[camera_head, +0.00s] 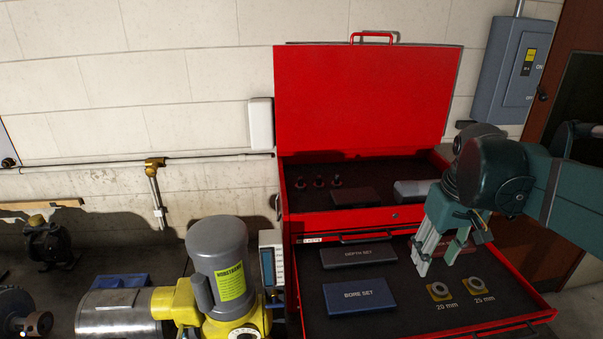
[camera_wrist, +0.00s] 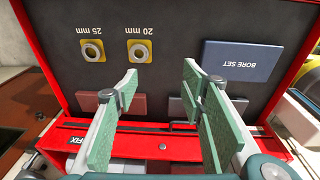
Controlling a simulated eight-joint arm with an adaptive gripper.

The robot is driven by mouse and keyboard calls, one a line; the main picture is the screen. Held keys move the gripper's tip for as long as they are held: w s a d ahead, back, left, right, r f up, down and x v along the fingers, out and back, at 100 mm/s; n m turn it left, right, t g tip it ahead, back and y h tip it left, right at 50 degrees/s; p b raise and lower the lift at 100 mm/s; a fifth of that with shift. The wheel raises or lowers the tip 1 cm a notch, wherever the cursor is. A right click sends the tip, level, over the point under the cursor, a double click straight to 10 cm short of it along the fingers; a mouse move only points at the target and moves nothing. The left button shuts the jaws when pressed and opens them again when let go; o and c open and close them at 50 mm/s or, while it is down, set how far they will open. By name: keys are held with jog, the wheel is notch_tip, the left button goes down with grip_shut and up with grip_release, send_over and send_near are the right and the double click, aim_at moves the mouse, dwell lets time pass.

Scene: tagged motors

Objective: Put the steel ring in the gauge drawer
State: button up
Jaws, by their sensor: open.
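Two steel rings sit on yellow square pads in the open drawer (camera_head: 322,317) of the red tool chest. One ring (camera_head: 439,290) is by the "20 mm" label, the other (camera_head: 474,284) by the "25 mm" label. In the wrist view the 20 mm ring (camera_wrist: 139,51) and the 25 mm ring (camera_wrist: 92,52) lie beyond my fingertips. My gripper (camera_head: 437,262) is open above the drawer, behind the rings in the head view.
A blue "BORE SET" case (camera_head: 359,297) and a dark "DEPTH SET" case (camera_head: 358,256) lie in the drawer's left part. The upper tray (camera_head: 362,220) and raised lid (camera_head: 362,100) stand behind. A yellow-grey motor (camera_head: 218,260) stands left.

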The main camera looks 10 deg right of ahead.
jog(key=s+a+f+t, duration=0.1)
jog(key=a, duration=0.3)
jog(key=s+a+f+t, duration=0.2)
jog(key=a, duration=0.3)
jog(key=s+a+f+t, duration=0.1)
jog(key=a, duration=0.4)
jog(key=shift+s+f+t, duration=0.25)
jog(key=shift+f+t, duration=0.05)
jog(key=shift+t, duration=0.1)
jog(key=shift+s+a+f+t, duration=0.15)
jog(key=shift+a+t, duration=0.05)
jog(key=shift+a, duration=0.2)
jog(key=shift+s+a+f+t, duration=0.1)
jog(key=shift+a+f+t, duration=0.1)
jog(key=shift+a, duration=0.15)
